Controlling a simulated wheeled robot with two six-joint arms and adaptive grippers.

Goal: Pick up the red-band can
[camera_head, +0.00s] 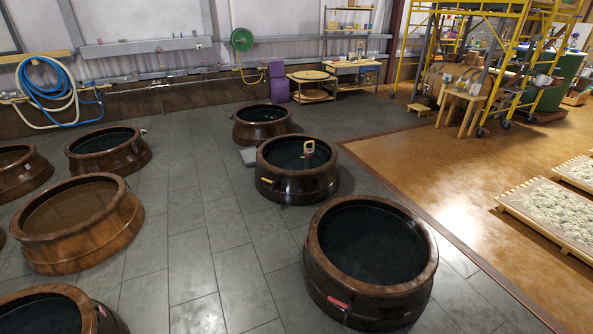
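I cannot clearly make out a red-band can. A small upright red and pale-yellow object (309,148) shows at the opening of the middle brown jar (262,172); it is too small to tell what it is. A reddish patch (338,303) is on the outer wall of the large near-right jar (310,262), and a yellow patch (266,182) is on the wall of the middle jar. Neither of my grippers is in view.
Other wide brown jars stand around: far (240,131), left (125,222), far left (141,148) and near left (104,318). Grey floor tiles (195,235) lie clear between them. Yellow scaffolding (404,50) and wooden pallets (510,203) stand on the right.

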